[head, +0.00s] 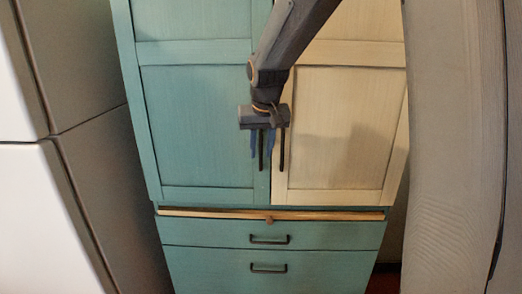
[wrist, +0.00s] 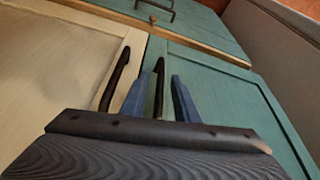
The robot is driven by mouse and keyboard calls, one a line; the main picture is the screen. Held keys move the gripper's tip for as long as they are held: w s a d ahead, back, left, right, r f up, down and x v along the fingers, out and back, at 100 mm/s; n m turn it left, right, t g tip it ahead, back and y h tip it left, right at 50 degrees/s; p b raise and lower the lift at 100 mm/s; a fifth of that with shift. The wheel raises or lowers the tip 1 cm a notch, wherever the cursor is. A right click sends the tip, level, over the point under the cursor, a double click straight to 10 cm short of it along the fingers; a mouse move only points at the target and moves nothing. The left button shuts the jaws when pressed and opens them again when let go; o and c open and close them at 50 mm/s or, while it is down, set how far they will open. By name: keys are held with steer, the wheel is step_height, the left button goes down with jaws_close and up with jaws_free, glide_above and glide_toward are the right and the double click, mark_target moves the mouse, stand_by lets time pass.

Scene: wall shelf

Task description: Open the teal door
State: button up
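The teal door (head: 195,120) is the left door of a tall cabinet and looks closed. It also shows on the right in the wrist view (wrist: 225,88). Its dark vertical bar handle (wrist: 159,92) is near the edge where it meets the cream door. My gripper (head: 263,143) points down in front of this handle. In the wrist view, its two blue fingers (wrist: 160,78) stand apart, one on each side of the teal door's handle, with visible gaps. I cannot tell whether either finger touches the handle. In the head view, the gripper partly hides the handle's upper end.
The cream door (head: 340,130) is on the right, its dark handle (head: 282,152) close beside my gripper. Below are a narrow wooden-edged strip with a knob (head: 270,220) and teal drawers (head: 320,235) with dark handles. Grey furniture (head: 95,160) and a grey panel (head: 450,150) flank the cabinet.

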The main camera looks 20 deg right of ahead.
steer(key=shift+x, duration=0.75)
jaws_close()
